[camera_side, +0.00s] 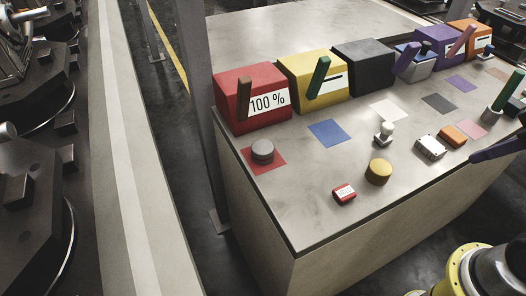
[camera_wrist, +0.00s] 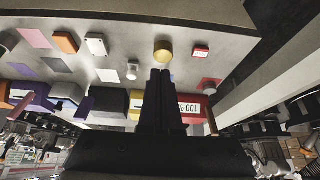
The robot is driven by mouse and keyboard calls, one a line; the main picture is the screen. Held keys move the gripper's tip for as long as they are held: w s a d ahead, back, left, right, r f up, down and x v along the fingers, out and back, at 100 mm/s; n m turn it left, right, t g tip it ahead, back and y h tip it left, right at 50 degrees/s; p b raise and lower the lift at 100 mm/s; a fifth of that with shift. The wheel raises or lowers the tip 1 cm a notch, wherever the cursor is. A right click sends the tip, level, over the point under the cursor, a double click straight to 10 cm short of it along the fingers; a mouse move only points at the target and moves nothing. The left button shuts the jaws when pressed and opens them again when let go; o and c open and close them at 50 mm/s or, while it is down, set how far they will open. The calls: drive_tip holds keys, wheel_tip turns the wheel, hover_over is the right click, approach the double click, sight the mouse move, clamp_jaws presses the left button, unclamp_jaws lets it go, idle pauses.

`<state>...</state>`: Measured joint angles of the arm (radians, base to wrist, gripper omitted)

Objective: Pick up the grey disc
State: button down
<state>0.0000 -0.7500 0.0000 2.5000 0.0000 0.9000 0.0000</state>
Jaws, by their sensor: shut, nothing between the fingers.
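The grey disc (camera_side: 262,149) is a short, dark grey round piece. It stands on a red square mat (camera_side: 275,163) on the table, in front of the red box. In the wrist view the red mat (camera_wrist: 210,82) shows right of my fingers, but the disc is too small and dim to make out surely. My gripper (camera_wrist: 161,72) shows in the wrist view with its dark fingers together and nothing between them. The fingertips appear just below a yellow cylinder (camera_wrist: 162,48) in that picture, away from the red mat. The side view does not show the fingertips clearly.
Red (camera_side: 250,97), yellow (camera_side: 316,78) and black (camera_side: 364,68) boxes line the back. A red-white block (camera_side: 344,194), a yellow cylinder (camera_side: 378,172), a white knobbed piece (camera_side: 384,134) and an orange block (camera_side: 452,136) stand about the table. A blue mat (camera_side: 331,132) is bare.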

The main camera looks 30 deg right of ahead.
drive_tip(key=c, duration=1.5)
unclamp_jaws()
drive_tip(key=shift+c, duration=0.2)
drive_tip(key=o, duration=1.5)
drive_tip(key=shift+o, duration=0.2)
